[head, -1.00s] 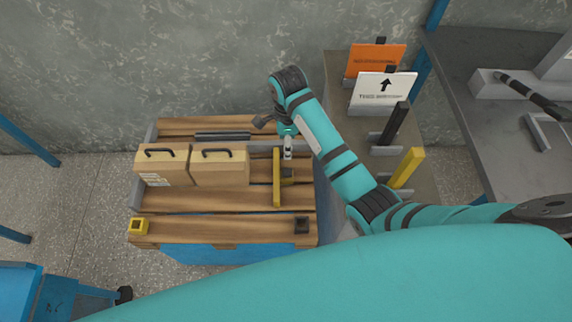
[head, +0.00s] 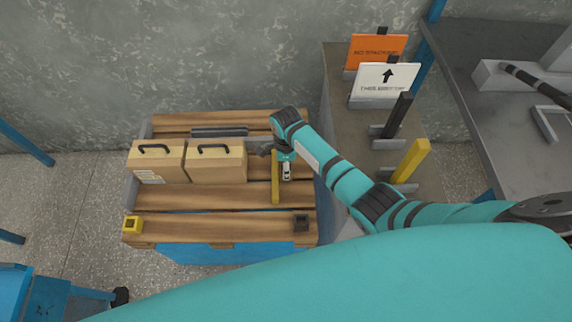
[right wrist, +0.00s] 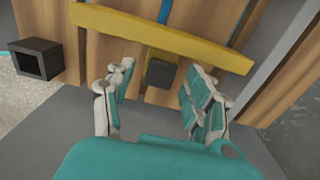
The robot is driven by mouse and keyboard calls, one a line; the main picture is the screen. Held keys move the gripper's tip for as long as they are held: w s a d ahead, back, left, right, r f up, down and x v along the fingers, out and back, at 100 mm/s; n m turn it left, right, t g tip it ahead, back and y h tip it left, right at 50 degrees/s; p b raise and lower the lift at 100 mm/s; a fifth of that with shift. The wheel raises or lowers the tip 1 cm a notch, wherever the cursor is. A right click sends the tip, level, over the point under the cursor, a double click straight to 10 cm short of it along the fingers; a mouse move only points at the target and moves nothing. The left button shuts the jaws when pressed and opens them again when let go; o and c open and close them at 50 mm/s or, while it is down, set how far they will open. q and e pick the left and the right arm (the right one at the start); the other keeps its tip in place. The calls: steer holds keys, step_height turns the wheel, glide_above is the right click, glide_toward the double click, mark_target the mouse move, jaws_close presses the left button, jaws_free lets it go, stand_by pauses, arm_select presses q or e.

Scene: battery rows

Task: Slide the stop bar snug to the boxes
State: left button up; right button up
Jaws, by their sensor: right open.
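The stop bar (head: 275,190) is a yellow bar on the wooden pallet deck, right of two tan boxes. The left box (head: 155,163) and right box (head: 217,162) stand side by side with dark handles. Bare planks separate the right box from the bar. My right gripper (head: 286,172) is over the bar's right side, partly hidden by its own wrist. In the right wrist view the open gripper (right wrist: 160,85) has a finger on either side of a dark knob (right wrist: 162,71) on the yellow bar (right wrist: 160,37). Contact cannot be told. My left gripper is out of view.
A grey rail (head: 258,145) runs behind the boxes, with a dark bar (head: 220,132) beyond. A yellow block (head: 132,224) and black block (head: 301,222) sit at the front corners. A stand (head: 345,120) with signs and posts is close on the right.

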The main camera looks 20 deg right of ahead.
steer(key=shift+c, duration=0.3)
jaws_close()
